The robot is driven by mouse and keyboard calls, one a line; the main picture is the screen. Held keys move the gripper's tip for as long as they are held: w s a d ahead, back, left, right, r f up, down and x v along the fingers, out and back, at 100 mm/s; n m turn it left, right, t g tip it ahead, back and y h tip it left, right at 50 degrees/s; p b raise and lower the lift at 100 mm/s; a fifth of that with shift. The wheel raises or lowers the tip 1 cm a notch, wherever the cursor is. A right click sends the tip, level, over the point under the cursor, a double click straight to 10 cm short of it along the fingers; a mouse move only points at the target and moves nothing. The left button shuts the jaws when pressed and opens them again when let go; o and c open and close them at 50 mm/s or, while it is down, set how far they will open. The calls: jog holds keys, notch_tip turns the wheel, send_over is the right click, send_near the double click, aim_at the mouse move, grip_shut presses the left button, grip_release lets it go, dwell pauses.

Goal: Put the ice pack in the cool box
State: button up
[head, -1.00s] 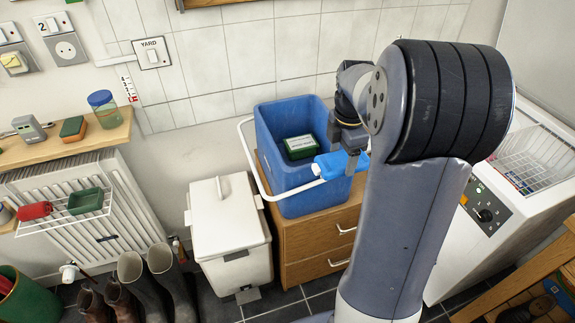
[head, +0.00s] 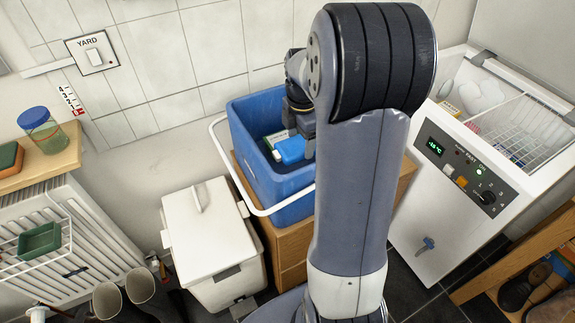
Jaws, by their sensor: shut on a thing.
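The cool box (head: 282,212) looks to be the open blue box with a white swing handle, standing on a wooden drawer unit. The ice pack (head: 291,150) is a bright blue block. My gripper (head: 304,140) is shut on it and holds it over the open top of the box, towards the right side. Whether it is below the rim or touching anything inside I cannot tell. A dark green item with a white label (head: 276,137) lies inside the box, partly hidden by the ice pack. My arm hides the box's right side.
A white lidded bin (head: 205,232) stands left of the drawer unit (head: 291,246). An open chest freezer (head: 470,155) with a wire basket is at the right. A shelf with a blue-lidded jar (head: 42,130) is at the left, with boots below.

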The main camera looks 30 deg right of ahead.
aim_at(301, 144)
notch_tip(301, 144, down, 9)
jog(key=shift+r+b, duration=0.1)
jog(key=shift+b, duration=0.25)
jog(key=shift+f+b, duration=0.45)
jog(key=shift+f, duration=0.25)
jog(key=o, duration=1.2)
notch_tip(301, 144, up, 13)
jog(key=shift+r+p, duration=0.15)
jog(key=shift+p, duration=1)
